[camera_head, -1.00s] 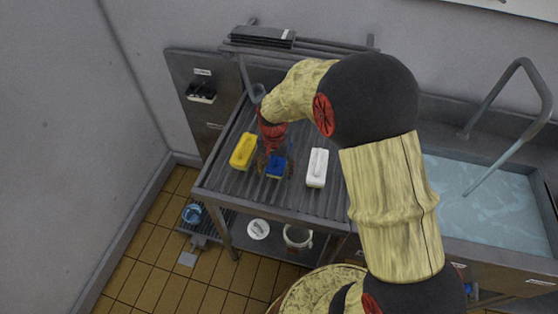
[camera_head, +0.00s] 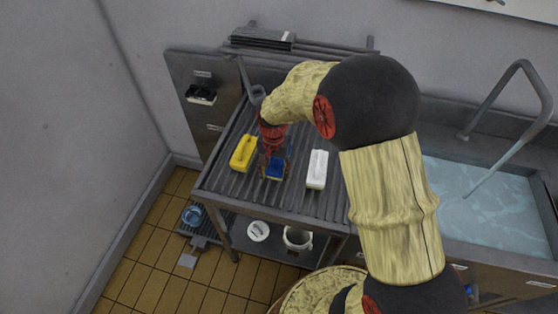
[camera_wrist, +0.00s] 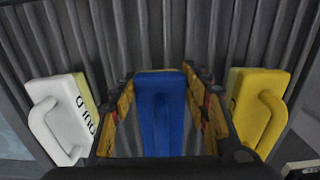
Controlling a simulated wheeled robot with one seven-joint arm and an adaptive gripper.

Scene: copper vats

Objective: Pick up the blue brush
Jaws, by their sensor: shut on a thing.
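The blue brush (camera_head: 275,169) is on the ribbed metal drainboard between a yellow brush and a white brush. My gripper (camera_head: 275,172) is over it, pointing down, with its fingers on both sides. In the wrist view the blue brush (camera_wrist: 160,110) lies between the two fingers of my gripper (camera_wrist: 160,104), which are shut on it. Its lower part is hidden. I cannot tell whether it is clear of the drainboard.
The yellow brush (camera_head: 243,153) is close on the left and the white brush (camera_head: 317,169) is on the right, both on the drainboard (camera_head: 225,185). A water-filled sink (camera_head: 480,200) with a tall faucet (camera_head: 535,80) is farther right. A grey wall stands behind.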

